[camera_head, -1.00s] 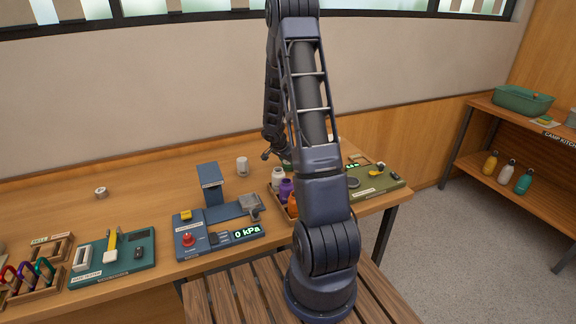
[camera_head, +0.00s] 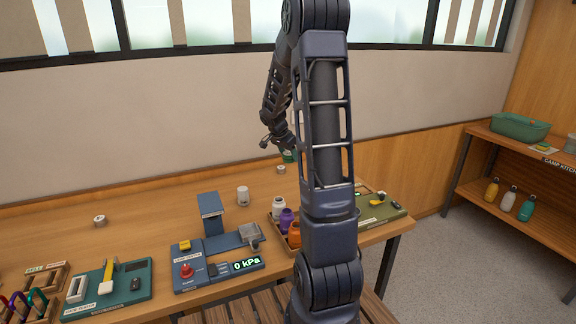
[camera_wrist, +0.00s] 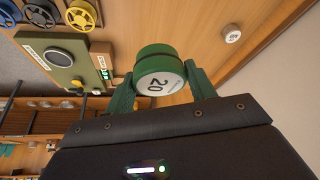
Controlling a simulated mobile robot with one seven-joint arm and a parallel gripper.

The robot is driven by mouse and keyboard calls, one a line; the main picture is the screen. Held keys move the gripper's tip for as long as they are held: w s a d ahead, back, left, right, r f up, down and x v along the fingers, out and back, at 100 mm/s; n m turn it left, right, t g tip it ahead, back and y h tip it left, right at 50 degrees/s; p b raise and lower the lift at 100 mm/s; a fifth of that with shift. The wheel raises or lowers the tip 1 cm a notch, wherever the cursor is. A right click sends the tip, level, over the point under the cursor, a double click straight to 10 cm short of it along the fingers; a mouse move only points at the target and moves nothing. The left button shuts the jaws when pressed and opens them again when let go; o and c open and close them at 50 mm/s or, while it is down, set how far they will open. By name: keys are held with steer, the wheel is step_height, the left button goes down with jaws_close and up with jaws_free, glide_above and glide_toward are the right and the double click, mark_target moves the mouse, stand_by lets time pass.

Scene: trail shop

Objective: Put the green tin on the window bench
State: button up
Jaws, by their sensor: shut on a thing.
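The green tin (camera_wrist: 160,72) has a white end marked 20 and sits between my gripper's green fingers (camera_wrist: 160,88) in the wrist view. The gripper is shut on it. In the head view the tin (camera_head: 289,156) is a small green patch, partly hidden by my arm, above the far side of the bench. The long wooden bench (camera_head: 140,200) runs along the wall under the window. The tin appears held above the bench top; the exact gap is hard to tell.
A small pale round piece (camera_head: 281,169) lies on the bench near the tin. Bench top left of the cup is mostly clear.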

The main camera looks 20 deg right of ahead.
steer(key=shift+r, duration=0.5)
steer(key=w+a+f+n+t+y, duration=0.1)
steer(key=w+a+f+n+y, duration=0.1)
steer(key=w+a+f+n, duration=0.45)
steer(key=w+a+f+n+t+y, duration=0.15)
steer(key=w+a+f+n, duration=0.25)
steer(key=w+a, duration=0.4)
steer(key=s+d+r+m+g+h, duration=0.1)
steer(key=s+d+r+m+h, duration=0.15)
steer(key=s+r+m, duration=0.4)
steer(key=s+d+r+m+g+h, duration=0.1)
steer(key=s+d+r+m, duration=0.2)
steer(key=s, duration=0.7)
steer(key=shift+n, duration=0.4)
step_height(320, 180, down, 19)
steer(key=shift+r, duration=0.15)
steer(key=o, duration=1)
